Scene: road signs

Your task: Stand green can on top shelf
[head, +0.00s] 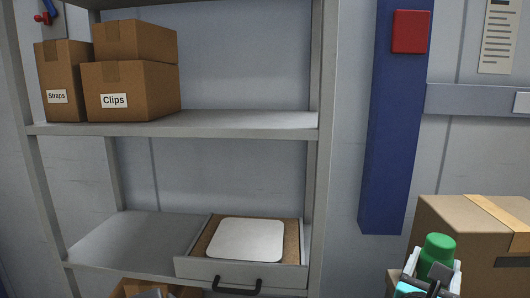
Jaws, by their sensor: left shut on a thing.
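The green can (438,248) is at the lower right, with its rounded green top showing and its lower part hidden by the gripper. My left gripper (432,270) is shut on the can and holds it to the right of the shelf unit, in front of a large cardboard box. The upper shelf board (245,122) in view carries cardboard boxes at its left; its right half is bare. The edge of another board shows at the very top. My right gripper is not in view.
The "Straps" box (62,75) and "Clips" box (130,90) stand left on the upper board, with another box (135,40) on top. An open drawer (240,270) with a white pad sits below. A blue post (390,130) and the large cardboard box (485,225) are right.

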